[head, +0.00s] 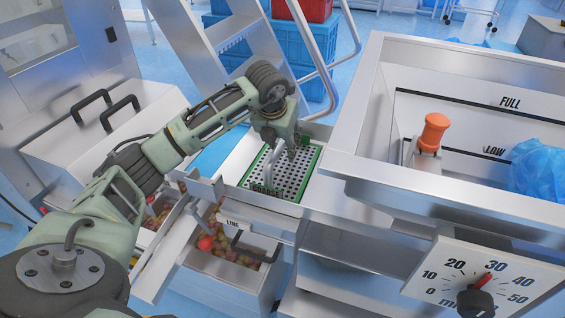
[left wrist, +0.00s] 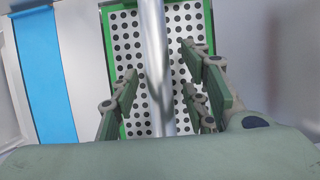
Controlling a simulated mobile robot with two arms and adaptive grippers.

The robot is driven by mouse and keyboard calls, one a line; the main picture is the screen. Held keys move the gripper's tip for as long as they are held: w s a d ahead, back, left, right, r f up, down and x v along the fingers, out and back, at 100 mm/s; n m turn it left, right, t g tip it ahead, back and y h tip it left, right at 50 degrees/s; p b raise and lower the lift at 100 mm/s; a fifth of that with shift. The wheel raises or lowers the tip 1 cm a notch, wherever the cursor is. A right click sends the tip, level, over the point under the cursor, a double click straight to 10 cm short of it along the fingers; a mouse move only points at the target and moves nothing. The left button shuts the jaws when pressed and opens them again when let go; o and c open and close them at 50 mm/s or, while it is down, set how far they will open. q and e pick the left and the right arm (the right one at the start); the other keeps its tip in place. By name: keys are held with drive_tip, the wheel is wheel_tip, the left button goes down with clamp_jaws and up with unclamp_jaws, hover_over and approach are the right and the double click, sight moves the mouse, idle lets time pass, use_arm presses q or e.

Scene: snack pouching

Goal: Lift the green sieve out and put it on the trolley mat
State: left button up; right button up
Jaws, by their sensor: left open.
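The green sieve (head: 312,172) is a green-rimmed perforated white plate. It lies in a metal housing at the centre of the head view. A silver bar handle (head: 278,172) rises from it. In the left wrist view the sieve (left wrist: 191,22) fills the middle, with the handle (left wrist: 152,45) running up across it. My left gripper (head: 291,148) is over the sieve. Its fingers (left wrist: 160,92) are open on either side of the handle, and they do not appear closed on it. My right gripper is out of view. I cannot identify the trolley mat for certain.
A blue strip (left wrist: 45,75) lies left of the sieve, also seen in the head view (head: 217,150). Below are open drawers of round pieces (head: 225,250). A metal tank (head: 450,85) with an orange knob (head: 433,132) stands right. A stair rail (head: 325,75) rises behind.

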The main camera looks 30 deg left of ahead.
use_arm(q)
drive_tip(key=shift+c, duration=0.7)
clamp_jaws()
drive_tip(key=shift+r, duration=0.1)
